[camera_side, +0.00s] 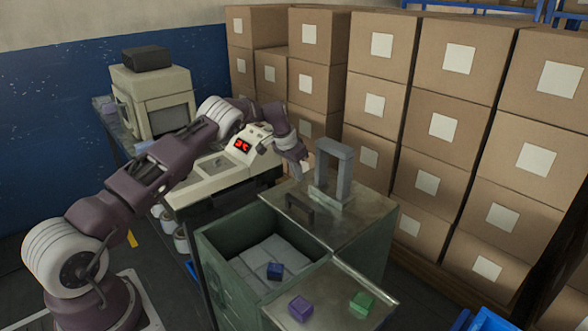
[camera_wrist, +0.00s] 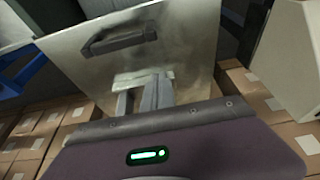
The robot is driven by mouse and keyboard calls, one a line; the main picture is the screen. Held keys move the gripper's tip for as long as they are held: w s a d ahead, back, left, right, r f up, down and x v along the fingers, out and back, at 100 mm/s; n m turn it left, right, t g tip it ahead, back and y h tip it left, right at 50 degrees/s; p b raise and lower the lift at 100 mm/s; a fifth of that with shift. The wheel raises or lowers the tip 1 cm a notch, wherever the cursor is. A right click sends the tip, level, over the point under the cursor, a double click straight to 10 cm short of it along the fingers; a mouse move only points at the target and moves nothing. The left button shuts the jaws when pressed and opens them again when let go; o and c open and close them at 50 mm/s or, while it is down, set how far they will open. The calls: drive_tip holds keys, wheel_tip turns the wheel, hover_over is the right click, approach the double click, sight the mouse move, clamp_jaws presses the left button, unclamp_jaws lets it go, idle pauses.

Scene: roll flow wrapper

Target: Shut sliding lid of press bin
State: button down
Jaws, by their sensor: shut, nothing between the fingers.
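The green press bin (camera_side: 222,283) stands at the lower middle of the side view, with its front-left part open. Its metal sliding lid (camera_side: 335,228) covers the back-right part and bears a dark handle (camera_side: 299,208). The lid (camera_wrist: 190,40) and handle (camera_wrist: 118,40) also show in the wrist view. A grey arch (camera_side: 346,182) stands upright on the metal top behind the handle. My gripper (camera_side: 304,167) is shut and empty, above the back of the lid, left of the arch and apart from the handle. Its fingertips are hard to make out in the wrist view.
A blue block (camera_side: 274,271) lies inside the bin. A purple block (camera_side: 300,308) and a green block (camera_side: 361,304) lie on the front metal ledge (camera_side: 335,285). A machine with a red display (camera_side: 242,146) stands left; stacked cartons (camera_side: 432,128) fill the right.

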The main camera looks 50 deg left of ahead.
sight(292, 206)
drive_tip(key=x, duration=0.5)
drive_tip(key=shift+s+r, duration=0.15)
drive_tip(key=shift+r, duration=0.1)
drive_tip(key=shift+s+a, duration=0.1)
drive_tip(key=shift+s, duration=1.75)
drive_tip(key=s, duration=2.2)
drive_tip(key=shift+s, duration=0.2)
drive_tip(key=shift+f, duration=0.1)
drive_tip(key=shift+w, duration=0.1)
